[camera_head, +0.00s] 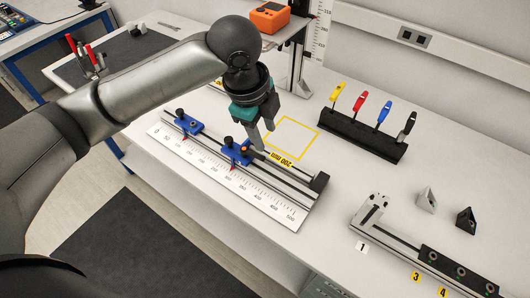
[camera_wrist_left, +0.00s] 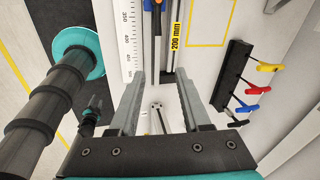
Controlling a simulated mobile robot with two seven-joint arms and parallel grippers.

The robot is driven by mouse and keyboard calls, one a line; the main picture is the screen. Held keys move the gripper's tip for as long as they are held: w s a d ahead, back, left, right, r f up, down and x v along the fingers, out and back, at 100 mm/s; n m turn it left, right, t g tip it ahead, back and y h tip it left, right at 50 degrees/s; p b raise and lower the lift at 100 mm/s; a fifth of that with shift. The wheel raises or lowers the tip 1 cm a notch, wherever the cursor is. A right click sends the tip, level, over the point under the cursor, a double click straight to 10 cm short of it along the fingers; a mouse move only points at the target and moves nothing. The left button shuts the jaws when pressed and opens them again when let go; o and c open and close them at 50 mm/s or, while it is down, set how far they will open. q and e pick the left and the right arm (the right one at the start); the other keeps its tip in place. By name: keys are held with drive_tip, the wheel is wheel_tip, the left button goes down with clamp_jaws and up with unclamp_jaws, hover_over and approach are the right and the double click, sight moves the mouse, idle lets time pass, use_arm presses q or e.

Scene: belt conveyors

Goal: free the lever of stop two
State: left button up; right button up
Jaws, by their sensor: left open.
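Two blue stops sit on the rail behind the white scale in the head view: one at the left (camera_head: 183,124), the other nearer the middle (camera_head: 236,153). Each has a dark knob on top and a red pointer at the scale; the middle one also shows an orange part. I cannot read which is numbered two. My left gripper (camera_head: 260,140) points down just right of the middle stop, apart from any clear grip. In the left wrist view its two fingers (camera_wrist_left: 160,78) are spread and empty; a blue stop (camera_wrist_left: 148,5) is partly cut off at the top edge.
A black rack (camera_head: 362,138) holds several coloured-handled tools. A second rail fixture (camera_head: 400,238) and two small angled blocks stand at the right. The rail ends in a black block (camera_head: 318,183).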

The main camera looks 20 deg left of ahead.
sight(263, 157)
use_arm(q)
drive_tip(key=shift+m+y, duration=0.4)
drive_tip(key=shift+m, duration=0.1)
drive_tip(key=x, duration=0.4)
drive_tip(key=a+b+x, duration=0.1)
drive_tip(key=x, duration=0.3)
drive_tip(key=a+b+x, duration=0.1)
drive_tip(key=x, duration=0.4)
drive_tip(key=shift+w, duration=0.2)
clamp_jaws()
